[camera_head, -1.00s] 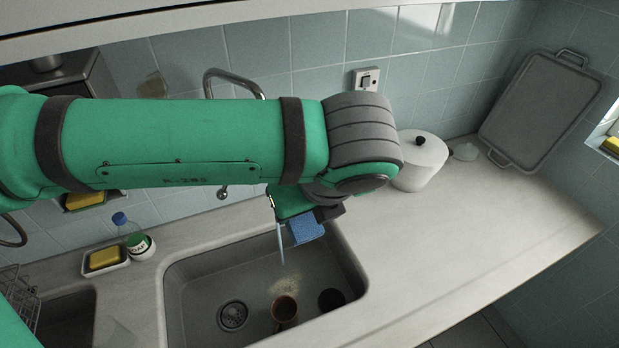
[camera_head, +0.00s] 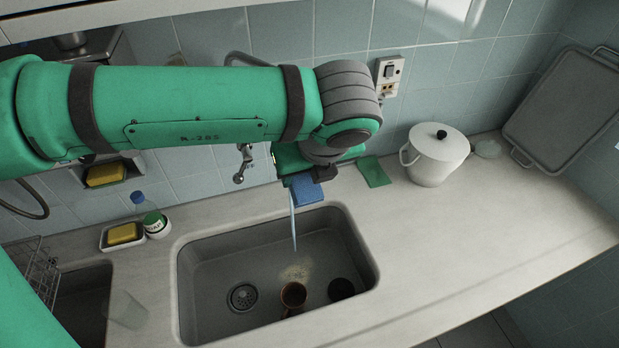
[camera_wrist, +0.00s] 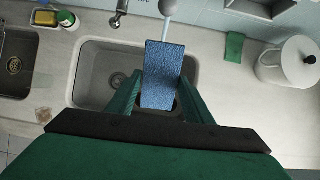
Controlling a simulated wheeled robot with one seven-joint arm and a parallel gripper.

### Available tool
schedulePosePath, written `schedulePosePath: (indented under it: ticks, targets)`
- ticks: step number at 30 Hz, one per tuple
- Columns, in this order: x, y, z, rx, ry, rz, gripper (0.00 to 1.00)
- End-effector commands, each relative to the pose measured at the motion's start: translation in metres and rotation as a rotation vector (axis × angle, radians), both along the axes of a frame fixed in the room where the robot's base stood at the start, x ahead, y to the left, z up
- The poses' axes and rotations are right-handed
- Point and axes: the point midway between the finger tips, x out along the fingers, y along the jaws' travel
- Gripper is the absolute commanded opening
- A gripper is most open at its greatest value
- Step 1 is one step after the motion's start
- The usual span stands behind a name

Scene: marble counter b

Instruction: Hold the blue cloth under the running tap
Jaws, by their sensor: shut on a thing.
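My gripper (camera_wrist: 158,103) is shut on the blue cloth (camera_wrist: 164,72), a flat textured piece held above the sink. The cloth also shows in the head view (camera_head: 308,191), near the sink's back edge. The tap's spout (camera_head: 245,59) is mostly hidden behind my arm. A thin pale stream of water (camera_head: 293,225) falls into the sink (camera_head: 215,265) along the cloth's left edge. In the wrist view the stream (camera_wrist: 167,29) runs from the spout end (camera_wrist: 168,7) and disappears at the cloth's far edge. I cannot tell whether it touches the cloth.
A brown cup (camera_head: 293,295) and a dark round thing (camera_head: 341,289) are in the sink. A green cloth (camera_head: 373,171) and a white lidded pot (camera_head: 436,157) are at right. A soap bottle (camera_head: 155,221) and sponge (camera_head: 123,233) are at left.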

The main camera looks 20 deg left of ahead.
Motion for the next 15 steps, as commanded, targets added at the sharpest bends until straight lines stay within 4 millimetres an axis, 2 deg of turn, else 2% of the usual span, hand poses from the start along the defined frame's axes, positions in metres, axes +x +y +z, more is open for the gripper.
schedulePosePath:
  ticks: [15]
  targets:
    - [0.036,0.025,-0.009,-0.003,-0.001,0.002,0.28]
